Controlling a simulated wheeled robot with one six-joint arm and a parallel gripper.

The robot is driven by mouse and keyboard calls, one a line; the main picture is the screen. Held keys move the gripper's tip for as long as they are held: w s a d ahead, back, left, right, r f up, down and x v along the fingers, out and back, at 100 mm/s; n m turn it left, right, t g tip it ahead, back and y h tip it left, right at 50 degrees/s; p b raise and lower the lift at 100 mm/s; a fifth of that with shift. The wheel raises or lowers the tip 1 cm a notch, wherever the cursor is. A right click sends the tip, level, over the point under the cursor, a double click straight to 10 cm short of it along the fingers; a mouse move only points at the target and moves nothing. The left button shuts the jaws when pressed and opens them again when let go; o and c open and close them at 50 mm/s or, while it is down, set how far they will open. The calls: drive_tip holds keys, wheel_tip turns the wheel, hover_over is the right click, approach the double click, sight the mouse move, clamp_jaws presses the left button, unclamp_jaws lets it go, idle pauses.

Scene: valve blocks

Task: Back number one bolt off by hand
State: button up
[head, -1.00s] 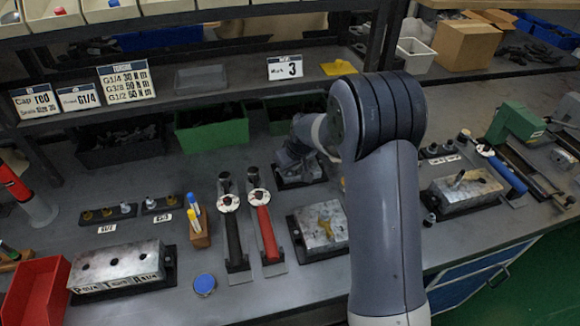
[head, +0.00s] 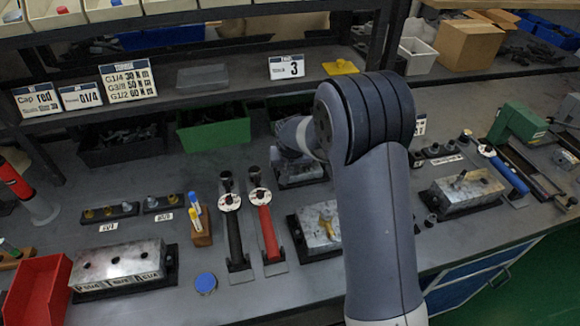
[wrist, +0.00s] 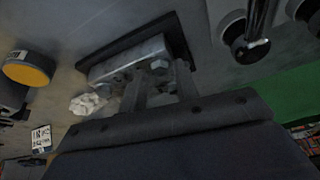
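A grey metal block (wrist: 135,62) on a dark base shows in the wrist view, with hex bolt heads on its near face. One bolt head (wrist: 159,65) lies just beyond the space between my fingers. My gripper (wrist: 158,88) has its two fingers apart, one each side of that space, with nothing visibly clamped. I cannot read which bolt is number one. In the head view a block (head: 300,174) sits at the back of the bench, partly covered by my wrist; my fingers cannot be made out there.
Black-handled (head: 233,235) and red-handled (head: 267,230) torque wrenches lie left of my arm. A block with a yellowish top patch (head: 312,232) stands close to my forearm. A white crumpled lump (wrist: 88,103) and a yellow-faced round part (wrist: 28,70) lie left in the wrist view.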

drive_tip(key=shift+m, duration=0.4)
idle(0.3)
clamp_jaws()
idle(0.4)
